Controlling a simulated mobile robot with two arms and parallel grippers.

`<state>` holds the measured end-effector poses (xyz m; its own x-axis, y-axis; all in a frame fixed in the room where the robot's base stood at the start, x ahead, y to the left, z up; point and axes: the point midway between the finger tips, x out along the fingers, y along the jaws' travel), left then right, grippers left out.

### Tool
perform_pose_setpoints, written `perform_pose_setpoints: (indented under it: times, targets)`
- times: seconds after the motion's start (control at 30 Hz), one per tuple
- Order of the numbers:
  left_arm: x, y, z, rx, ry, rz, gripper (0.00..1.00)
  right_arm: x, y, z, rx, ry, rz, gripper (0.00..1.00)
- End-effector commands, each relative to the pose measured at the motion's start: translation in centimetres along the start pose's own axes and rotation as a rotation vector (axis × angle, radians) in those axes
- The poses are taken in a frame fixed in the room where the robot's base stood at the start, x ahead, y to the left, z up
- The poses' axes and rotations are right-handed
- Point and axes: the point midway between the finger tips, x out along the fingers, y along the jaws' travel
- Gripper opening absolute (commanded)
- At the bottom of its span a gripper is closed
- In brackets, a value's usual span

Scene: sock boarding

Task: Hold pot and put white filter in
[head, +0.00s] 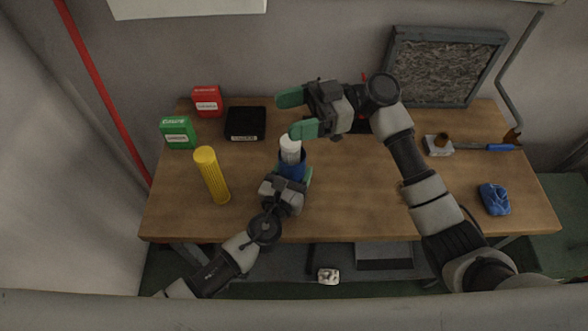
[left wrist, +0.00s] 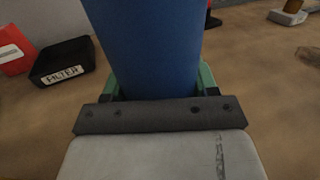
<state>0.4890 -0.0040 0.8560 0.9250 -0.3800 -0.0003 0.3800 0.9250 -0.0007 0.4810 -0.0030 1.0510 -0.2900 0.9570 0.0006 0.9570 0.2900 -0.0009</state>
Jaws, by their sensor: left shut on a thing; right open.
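A blue pot (head: 291,170) stands upright near the middle of the wooden table. My left gripper (head: 293,178) is shut on it from the front; the pot also fills the middle of the left wrist view (left wrist: 150,50). The white filter (head: 290,147) is upright at the pot's mouth, its upper part showing above the rim; how deep it sits is hidden. My right gripper (head: 292,114) is open and empty, its green fingers spread just above and behind the white filter, apart from it.
A black box labelled FILTER (head: 245,123) lies behind left, with red (head: 207,101) and green (head: 179,132) boxes. A blue cloth-like thing (head: 494,199) lies far right.

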Motion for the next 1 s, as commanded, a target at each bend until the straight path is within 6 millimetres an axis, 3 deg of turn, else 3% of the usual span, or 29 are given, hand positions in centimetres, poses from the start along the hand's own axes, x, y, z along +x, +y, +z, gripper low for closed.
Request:
perform_pose_setpoints:
  times: [0.6, 1.0]
  targets:
    - [0.0, 0.0, 0.0, 0.0, 0.0, 0.0, 0.33, -10.8, 0.1, 0.0, 0.0, 0.0, 0.003, 0.72]
    - [0.0, 0.0, 0.0, 0.0, 0.0, 0.0, 0.33, -11.8, 0.0, 0.0, -0.001, 0.001, 0.001, 0.72]
